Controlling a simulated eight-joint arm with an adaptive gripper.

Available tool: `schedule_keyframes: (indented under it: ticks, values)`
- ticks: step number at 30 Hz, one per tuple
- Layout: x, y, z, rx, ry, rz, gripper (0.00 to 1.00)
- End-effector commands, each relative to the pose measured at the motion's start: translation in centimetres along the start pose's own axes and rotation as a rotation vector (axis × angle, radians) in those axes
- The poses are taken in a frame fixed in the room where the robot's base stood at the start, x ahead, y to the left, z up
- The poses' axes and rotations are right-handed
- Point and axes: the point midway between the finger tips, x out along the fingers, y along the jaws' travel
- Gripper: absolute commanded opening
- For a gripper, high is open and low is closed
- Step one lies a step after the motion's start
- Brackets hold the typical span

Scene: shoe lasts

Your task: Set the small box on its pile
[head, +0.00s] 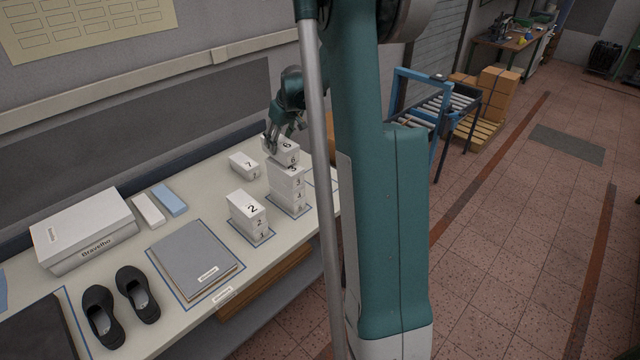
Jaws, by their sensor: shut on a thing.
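My gripper (273,147) is shut on a small white box (292,154) marked 6. The box is at the top of a pile of white boxes (287,189), whose visible numbers include 5, 3 and 4. The held box sits slightly to the left of the pile's top. I cannot tell whether it touches the box marked 5 or is just above it. A white box marked 7 (244,165) stands alone on the table to the left. A shorter pile, with 2 on top of 1 (249,217), stands at front left.
The white table (190,314) also holds a large shoe box (84,232), black shoes (118,306), a grey folder (193,262), and white (148,209) and blue (170,200) slim boxes. Blue outlines surround both piles. A wall stands close behind.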

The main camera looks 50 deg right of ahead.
Motion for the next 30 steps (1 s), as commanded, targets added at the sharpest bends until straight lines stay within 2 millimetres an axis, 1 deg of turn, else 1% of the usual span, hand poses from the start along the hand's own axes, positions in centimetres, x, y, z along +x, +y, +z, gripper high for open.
schedule_keyframes:
  ticks: [1, 8, 9, 11, 12, 15, 17, 18, 21, 24, 27, 30]
  values:
    - [0.2, 1.9, 0.1, 0.006, 0.0, 0.003, 0.28]
    - [0.7, 9.2, 0.6, 0.018, 0.001, 0.008, 0.28]
    - [0.8, 10.6, 0.8, 0.021, 0.001, 0.009, 0.28]
    - [1.2, 12.6, 1.2, 0.023, 0.001, 0.01, 0.28]
    - [1.5, 13.9, 1.6, 0.024, 0.0, 0.01, 0.28]
    - [3.0, 16.8, 2.8, 0.019, -0.001, 0.008, 0.28]
    - [4.4, 17.9, 3.6, 0.01, 0.0, 0.005, 0.28]
    - [5.4, 18.4, 4.2, 0.005, 0.001, 0.002, 0.28]
    - [7.6, 18.9, 5.4, -0.013, 0.001, -0.005, 0.28]
    - [9.2, 19.1, 6.2, -0.027, 0.0, -0.01, 0.28]
    - [10.1, 19.1, 6.7, -0.034, 0.0, -0.014, 0.28]
    - [10.5, 19.1, 7.0, -0.038, 0.0, -0.015, 0.28]
